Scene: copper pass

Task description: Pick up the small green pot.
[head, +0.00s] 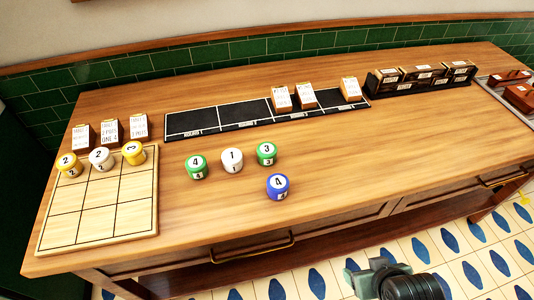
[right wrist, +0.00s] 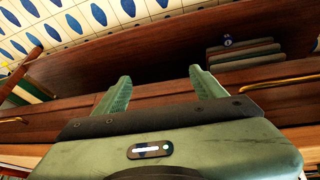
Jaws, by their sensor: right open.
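Two small green pots stand on the wooden counter (head: 330,165) in the head view. One green pot with a 4 on its lid (head: 196,167) is left of a white pot (head: 232,160). The other green pot, with a 3 on its lid (head: 266,154), is right of that white pot. They look alike in size, so I cannot tell which one is meant. My right gripper (head: 364,268) is in front of the counter, over the floor and apart from both pots. In the right wrist view it (right wrist: 160,78) is open and empty. My left gripper is out of view.
A blue pot (head: 278,187) stands in front of the right green pot. A gridded board (head: 80,228) holds two yellow pots and a white one at left. A black strip (head: 218,119) and dark boxes (head: 425,79) line the back. The counter's middle right is clear.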

